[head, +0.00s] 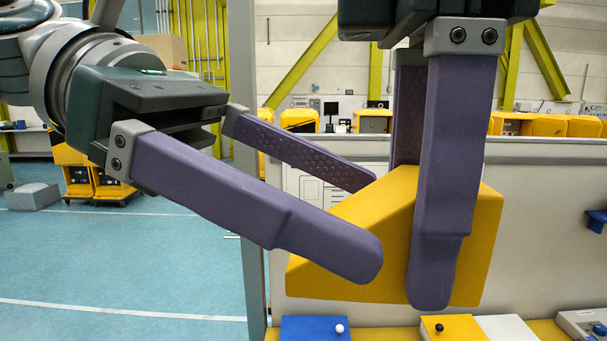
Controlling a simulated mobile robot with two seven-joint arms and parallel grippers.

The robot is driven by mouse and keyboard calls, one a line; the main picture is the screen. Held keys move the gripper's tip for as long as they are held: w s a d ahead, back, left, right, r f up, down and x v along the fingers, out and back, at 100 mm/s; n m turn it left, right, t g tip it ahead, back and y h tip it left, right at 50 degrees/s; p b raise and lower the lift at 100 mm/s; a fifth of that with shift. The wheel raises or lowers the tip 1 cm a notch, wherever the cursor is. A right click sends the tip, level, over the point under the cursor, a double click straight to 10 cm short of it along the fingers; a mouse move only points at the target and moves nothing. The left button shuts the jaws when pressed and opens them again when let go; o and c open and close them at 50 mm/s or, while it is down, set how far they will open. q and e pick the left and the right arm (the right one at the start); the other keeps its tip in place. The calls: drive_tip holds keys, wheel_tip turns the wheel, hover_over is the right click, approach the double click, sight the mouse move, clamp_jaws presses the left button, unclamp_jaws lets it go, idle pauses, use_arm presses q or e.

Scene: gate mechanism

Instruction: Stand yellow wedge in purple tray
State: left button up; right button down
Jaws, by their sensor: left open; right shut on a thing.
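The yellow wedge (345,215) is in the middle right of the head view, raised in front of a pale panel. Its sloped face falls to the left. My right gripper (428,235) comes down from above and is shut on the wedge, one purple finger in front and the other partly hidden behind. My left gripper (362,225) comes in from the left and is open. Its near finger overlaps the wedge's left part and its far finger reaches behind the slope; I cannot tell whether they touch it. No purple tray is visible.
Along the bottom edge are a blue block (312,328) with a white knob, a yellow block (455,328) with a black knob, a white plate (507,328) and a grey box (585,324). A blue bracket (597,218) sits on the pale panel (545,240) at right.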

use_arm(q)
drive_tip(key=shift+c, duration=0.2)
drive_tip(key=shift+w, duration=0.1)
clamp_jaws()
use_arm(e)
drive_tip(key=shift+c, duration=0.4)
unclamp_jaws()
